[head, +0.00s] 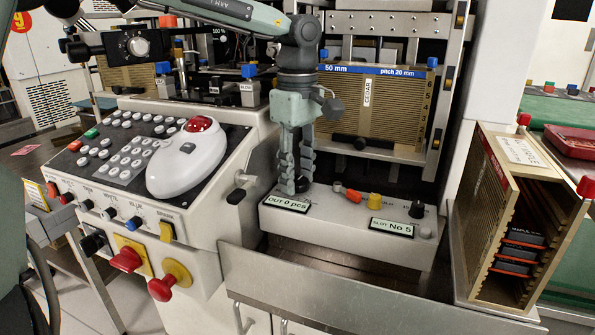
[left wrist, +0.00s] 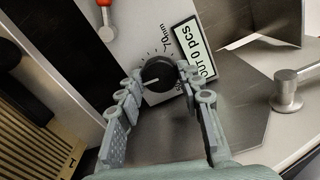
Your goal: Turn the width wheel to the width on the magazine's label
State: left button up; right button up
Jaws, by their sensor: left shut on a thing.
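The black width wheel (left wrist: 157,75) shows in the left wrist view, with a white pointer line toward the left and a printed scale around it; "70mm" seems to stand at its upper end. My left gripper (head: 293,188) comes down onto the grey front panel (head: 335,215), beside the "OUT 0 pcs" display (head: 287,204). Its fingers (left wrist: 156,90) are closed on the two sides of the wheel. In the head view the fingers hide the wheel. The wooden magazine (head: 345,100) behind bears a blue label (head: 375,71) reading "50 mm", "pitch 20 mm". My right gripper is not in view.
The panel also has an orange-red lever (head: 347,192), a yellow knob (head: 375,200), a black knob (head: 417,209) and a "SLOT No 5" display (head: 391,228). A console (head: 130,150) with a white mouse-like controller (head: 187,160) stands left. Another wooden magazine (head: 486,200) stands right.

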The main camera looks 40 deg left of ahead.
aim_at(298, 180)
pick_arm(q)
jog(key=shift+m, duration=0.6)
jog(key=o, duration=1.2)
jog(key=shift+c, duration=0.2)
notch_tip(298, 180, up, 12)
